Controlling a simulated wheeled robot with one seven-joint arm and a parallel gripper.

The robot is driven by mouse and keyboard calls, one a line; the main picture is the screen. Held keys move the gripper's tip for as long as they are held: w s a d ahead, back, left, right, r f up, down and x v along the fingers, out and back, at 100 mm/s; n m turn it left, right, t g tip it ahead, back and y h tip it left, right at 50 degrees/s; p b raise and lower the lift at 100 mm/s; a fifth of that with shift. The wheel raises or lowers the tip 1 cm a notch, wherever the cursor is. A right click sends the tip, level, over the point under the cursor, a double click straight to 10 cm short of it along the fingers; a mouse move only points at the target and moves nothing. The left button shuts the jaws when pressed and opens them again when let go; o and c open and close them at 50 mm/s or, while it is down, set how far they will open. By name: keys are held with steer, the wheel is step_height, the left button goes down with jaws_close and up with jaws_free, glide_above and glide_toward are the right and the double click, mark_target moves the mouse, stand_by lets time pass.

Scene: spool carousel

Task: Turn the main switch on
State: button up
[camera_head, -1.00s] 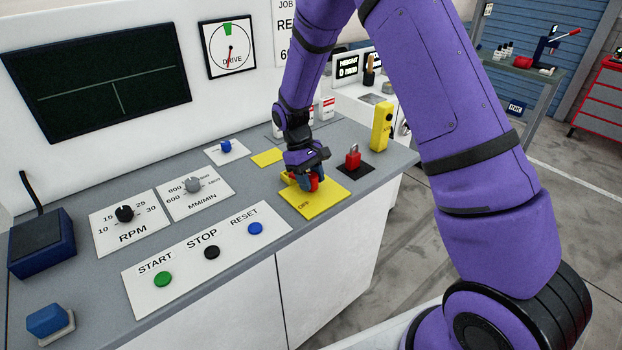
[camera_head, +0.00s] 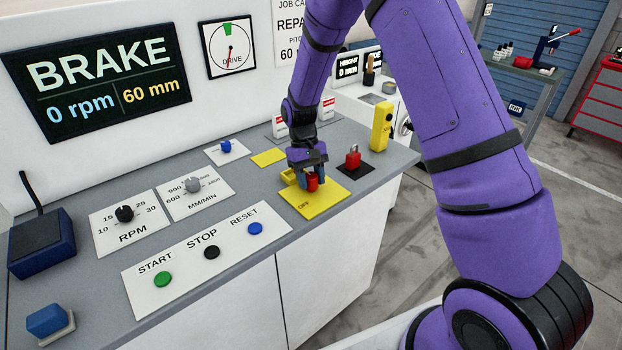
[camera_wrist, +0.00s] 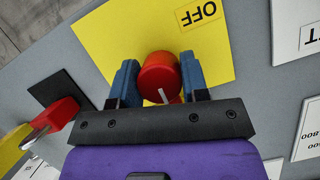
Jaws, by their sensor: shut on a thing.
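The main switch is a red knob (camera_head: 312,183) on a yellow plate (camera_head: 322,204) marked OFF, on the grey console top. In the wrist view the red knob (camera_wrist: 160,76) has a white mark pointing toward my gripper, away from the OFF label (camera_wrist: 199,13). My gripper (camera_head: 309,178) is shut on the knob, with one blue finger on each side (camera_wrist: 157,82). The display (camera_head: 100,82) is lit and reads BRAKE, 0 rpm, 60 mm. Any ON label is hidden by my gripper.
START, STOP and RESET buttons (camera_head: 212,252) lie in front to the left. The drive gauge (camera_head: 228,47) hangs on the back panel.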

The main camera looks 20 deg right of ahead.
steer(key=o, duration=0.9)
steer(key=shift+w+r, duration=0.1)
steer(key=v, duration=1)
steer(key=shift+r, duration=0.3)
